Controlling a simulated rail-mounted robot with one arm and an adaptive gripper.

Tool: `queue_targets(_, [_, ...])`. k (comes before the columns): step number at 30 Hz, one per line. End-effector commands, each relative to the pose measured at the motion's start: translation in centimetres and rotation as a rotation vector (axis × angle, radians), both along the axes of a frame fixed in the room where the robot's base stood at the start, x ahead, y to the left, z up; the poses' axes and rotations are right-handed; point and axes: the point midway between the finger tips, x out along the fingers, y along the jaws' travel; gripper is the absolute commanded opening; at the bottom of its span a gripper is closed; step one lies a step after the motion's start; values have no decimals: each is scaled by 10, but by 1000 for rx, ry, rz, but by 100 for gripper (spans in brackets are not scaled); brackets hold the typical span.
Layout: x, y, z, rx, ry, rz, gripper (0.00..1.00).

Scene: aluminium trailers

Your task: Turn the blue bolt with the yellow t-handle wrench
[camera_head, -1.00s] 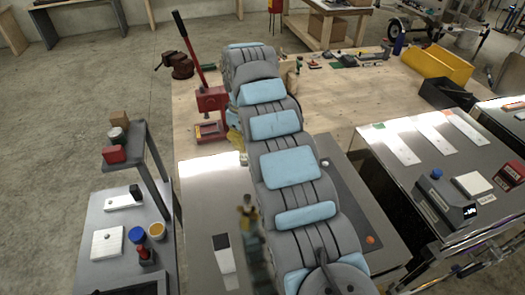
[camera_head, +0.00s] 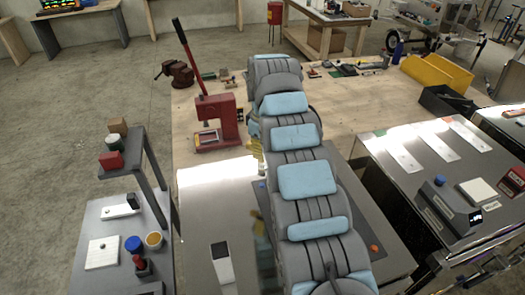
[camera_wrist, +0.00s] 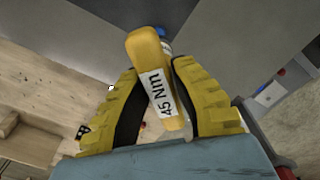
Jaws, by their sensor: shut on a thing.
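The yellow t-handle wrench (camera_wrist: 158,80) carries a white "45 Nm" label and is held between the two yellow ribbed fingers of my gripper (camera_wrist: 156,72) in the wrist view. A blue round part (camera_wrist: 161,31), which looks like the blue bolt, shows just beyond the handle, against a dark grey surface. The handle hides most of the shaft, so I cannot tell whether the wrench touches the bolt. In the head view a blue spot (camera_head: 262,184), likely the bolt, shows beside my arm on the metal-topped bench. My arm mostly hides my gripper and the wrench there.
A red press (camera_head: 218,118) stands on the wooden table left of my arm. An orange knob (camera_head: 374,248) is on the dark panel right of it. A black-and-white device (camera_head: 221,262) lies on the metal bench (camera_head: 200,215). A grey shelf (camera_head: 147,165) stands at left.

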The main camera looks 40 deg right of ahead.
Motion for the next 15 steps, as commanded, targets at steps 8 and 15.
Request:
queue_targets(8, [0, 0, -15, -2, -2, 0, 0])
queue_targets(15, [1, 0, -26, -1, -1, 0, 0])
